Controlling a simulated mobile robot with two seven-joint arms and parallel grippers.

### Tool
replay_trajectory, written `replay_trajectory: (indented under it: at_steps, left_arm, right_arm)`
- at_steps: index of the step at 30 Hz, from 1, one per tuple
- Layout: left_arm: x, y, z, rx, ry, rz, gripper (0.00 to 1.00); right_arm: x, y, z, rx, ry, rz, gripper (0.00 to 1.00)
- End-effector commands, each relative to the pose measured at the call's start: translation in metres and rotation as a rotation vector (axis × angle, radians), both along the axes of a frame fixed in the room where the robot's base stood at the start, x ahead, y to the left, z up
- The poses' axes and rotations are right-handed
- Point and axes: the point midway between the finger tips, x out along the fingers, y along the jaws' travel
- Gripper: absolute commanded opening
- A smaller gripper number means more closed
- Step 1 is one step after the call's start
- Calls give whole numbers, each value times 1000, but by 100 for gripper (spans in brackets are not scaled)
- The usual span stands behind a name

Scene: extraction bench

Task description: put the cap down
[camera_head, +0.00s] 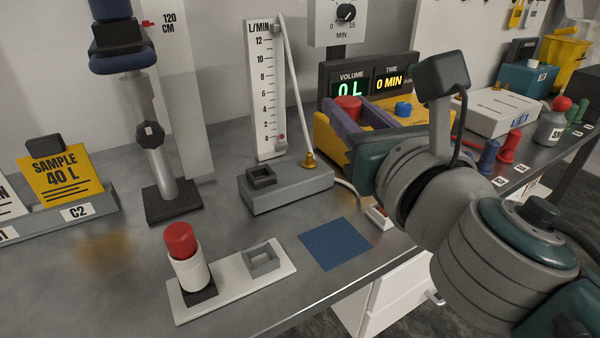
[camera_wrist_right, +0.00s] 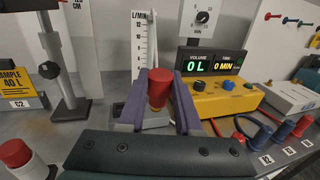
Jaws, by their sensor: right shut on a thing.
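A red cap (camera_head: 347,104) is held between the purple fingers of my right gripper (camera_head: 350,115), raised above the bench in front of the yellow unit. In the right wrist view the cap (camera_wrist_right: 159,88) sits between the two finger pads, which are shut on it. A blue square mat (camera_head: 335,243) lies flat and bare on the bench, below and left of the gripper. A white cylinder with a red top (camera_head: 182,252) stands upright on a white plate (camera_head: 230,285), beside an empty grey square holder (camera_head: 262,258). My left gripper is not in view.
A flow meter (camera_head: 265,90) on a grey base stands behind the mat. The yellow unit (camera_head: 328,137) with displays is behind my right gripper. Red and blue pieces (camera_head: 488,155) stand at right. The bench's front edge runs just before the mat.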

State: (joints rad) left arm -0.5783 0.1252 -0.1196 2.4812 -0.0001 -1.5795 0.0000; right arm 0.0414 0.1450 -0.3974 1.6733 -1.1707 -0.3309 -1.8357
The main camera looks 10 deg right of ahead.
Motion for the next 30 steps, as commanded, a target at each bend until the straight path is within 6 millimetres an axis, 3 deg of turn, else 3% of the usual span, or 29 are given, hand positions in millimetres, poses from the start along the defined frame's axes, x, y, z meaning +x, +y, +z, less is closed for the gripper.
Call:
replay_trajectory:
  at_steps: [1, 3, 12, 23, 30]
  left_arm:
    - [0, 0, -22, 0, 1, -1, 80]
    - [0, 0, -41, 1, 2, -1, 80]
    - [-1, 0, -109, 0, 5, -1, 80]
    - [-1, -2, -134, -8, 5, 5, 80]
    - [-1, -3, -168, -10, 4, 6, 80]
  right_arm:
    - [0, 0, -27, 2, 5, -2, 0]
    - [0, 0, -49, 2, 4, -2, 0]
    - [0, 0, -124, 2, 2, 0, 0]
    - [0, -1, -151, 1, 2, 0, 0]
    - [0, -1, -187, 2, 2, 0, 0]
